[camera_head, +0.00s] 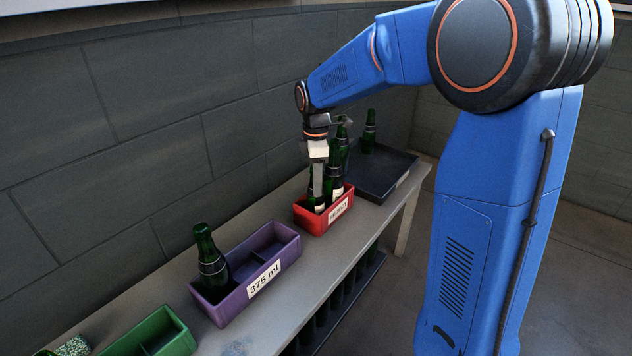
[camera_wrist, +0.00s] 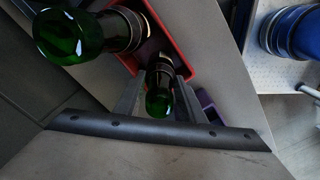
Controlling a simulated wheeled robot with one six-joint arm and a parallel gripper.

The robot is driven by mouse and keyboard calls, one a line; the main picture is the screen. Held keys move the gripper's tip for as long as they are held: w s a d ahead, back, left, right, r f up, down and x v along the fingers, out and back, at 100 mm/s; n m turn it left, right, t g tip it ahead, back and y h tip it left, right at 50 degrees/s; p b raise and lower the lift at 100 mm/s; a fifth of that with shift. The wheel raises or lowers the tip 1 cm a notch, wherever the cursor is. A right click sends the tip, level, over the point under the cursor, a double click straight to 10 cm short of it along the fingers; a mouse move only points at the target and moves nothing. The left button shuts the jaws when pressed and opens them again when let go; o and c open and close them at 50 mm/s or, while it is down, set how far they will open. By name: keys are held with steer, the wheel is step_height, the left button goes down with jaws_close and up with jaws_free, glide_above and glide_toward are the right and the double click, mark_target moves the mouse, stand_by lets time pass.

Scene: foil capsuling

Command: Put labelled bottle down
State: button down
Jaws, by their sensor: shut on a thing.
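My gripper (camera_head: 318,196) points down over the red crate (camera_head: 341,207), which has a white label on its front. In the wrist view my gripper (camera_wrist: 158,98) is shut on a dark green bottle (camera_wrist: 158,88) between its two fingers. The held bottle is upright, inside the red crate's outline, and its lower end is hidden, so I cannot tell if it touches the crate floor. Another green bottle (camera_head: 336,172) with a pale label stands in the red crate beside it. It looms large at the upper left of the wrist view (camera_wrist: 70,38).
A purple crate (camera_head: 272,284) labelled 375 ml holds one green bottle (camera_head: 209,262) and has empty room. A green crate (camera_head: 172,343) is at the lower left. Bare bench (camera_head: 205,319) shows along the front.

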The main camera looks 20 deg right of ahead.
steer(key=c, duration=1.2)
jaws_free()
steer(key=shift+f, duration=0.1)
steer(key=shift+o, duration=0.2)
